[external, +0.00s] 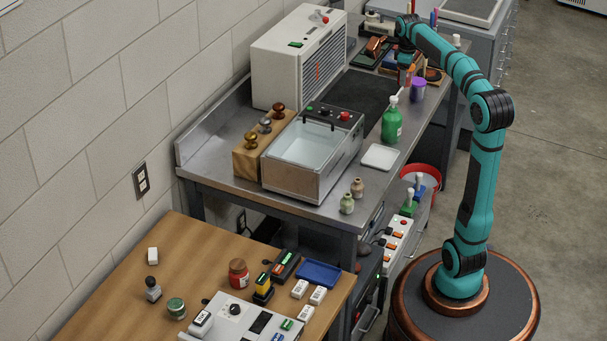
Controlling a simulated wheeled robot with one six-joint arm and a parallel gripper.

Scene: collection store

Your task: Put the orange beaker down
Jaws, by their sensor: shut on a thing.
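My teal arm reaches over the far end of the grey metal bench, and my gripper (405,64) points down there. It is shut on a small orange thing, which I take to be the orange beaker (411,69). Most of it is hidden by the gripper and its surroundings. I cannot tell whether its base touches the surface below.
A purple cup (418,88) stands close by, with a green bottle (391,120) nearer the camera. A dark mat (356,100) lies left of them, largely clear. A white cabinet (299,58) and a water bath (313,150) also stand on the bench.

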